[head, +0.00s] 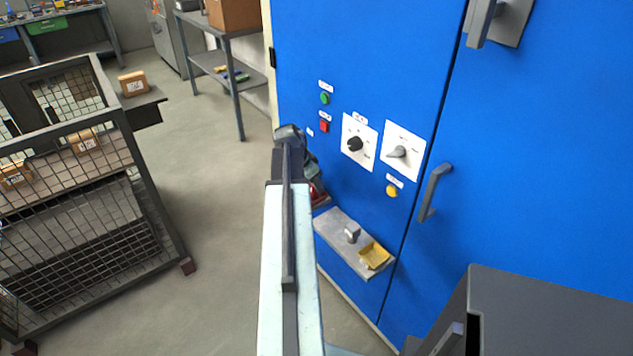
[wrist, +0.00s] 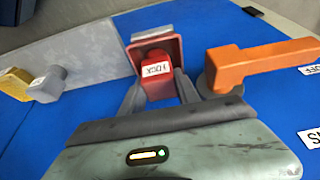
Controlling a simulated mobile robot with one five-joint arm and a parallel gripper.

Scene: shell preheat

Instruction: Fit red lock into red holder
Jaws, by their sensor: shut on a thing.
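The red lock (wrist: 158,88) has a white label and sits between the two fingers of my gripper (wrist: 158,77), which is shut on it. The red holder (wrist: 174,46), a square red piece with a raised rim, shows directly behind and around the top of the lock in the wrist view. The lock overlaps the holder there; I cannot tell whether it is inside or just in front. In the head view, part of the red holder (head: 318,194) shows at the left end of the shelf, and my arm hides the lock.
An orange handle (wrist: 265,62) projects close to the right of my gripper. A wire cage cart (head: 160,215) stands left, with open floor between.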

